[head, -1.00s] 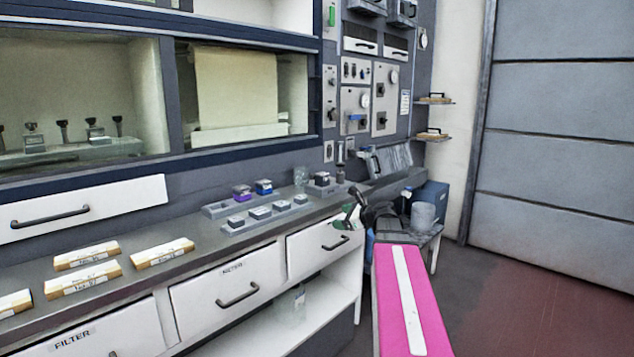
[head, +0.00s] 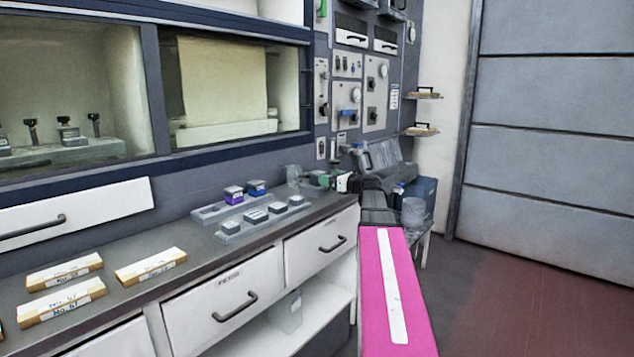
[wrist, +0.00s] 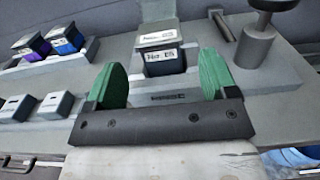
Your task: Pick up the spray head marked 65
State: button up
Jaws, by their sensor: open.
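The spray head (wrist: 166,62) is a dark block with white labels that seem to read No. 65, though the last characters are blurred. It sits upright on a grey holder (wrist: 180,96) in the wrist view. My gripper (wrist: 163,78) is open, its two green fingers apart to the left and right of the block, with nothing held. The block appears just beyond the fingertips; I cannot tell whether they flank it. In the head view my gripper (head: 343,183) is at the far right end of the counter and largely hides the spray head.
A grey knobbed post (wrist: 258,42) stands close right of the block. Left are a purple block (wrist: 30,48), a blue block (wrist: 64,40) and small grey blocks. Labelled wooden-ended boxes (head: 150,265) lie on the counter (head: 200,250).

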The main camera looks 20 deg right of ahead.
aim_at(319, 172)
jog(key=shift+x, duration=2.95)
jog(key=shift+f, duration=0.1)
jog(key=c, duration=1.2)
jog(key=shift+r, duration=0.7)
jog(key=r, duration=0.1)
jog(key=s+r, duration=0.1)
jog(key=r, duration=0.1)
jog(key=shift+a+r, duration=0.1)
jog(key=shift+a, duration=0.05)
jog(key=s+a+r, duration=0.2)
jog(key=s+r, duration=0.4)
jog(key=s, duration=0.4)
jog(key=shift+s+a+r, duration=0.2)
jog(key=shift+a+r, duration=0.05)
jog(key=shift+a, duration=0.05)
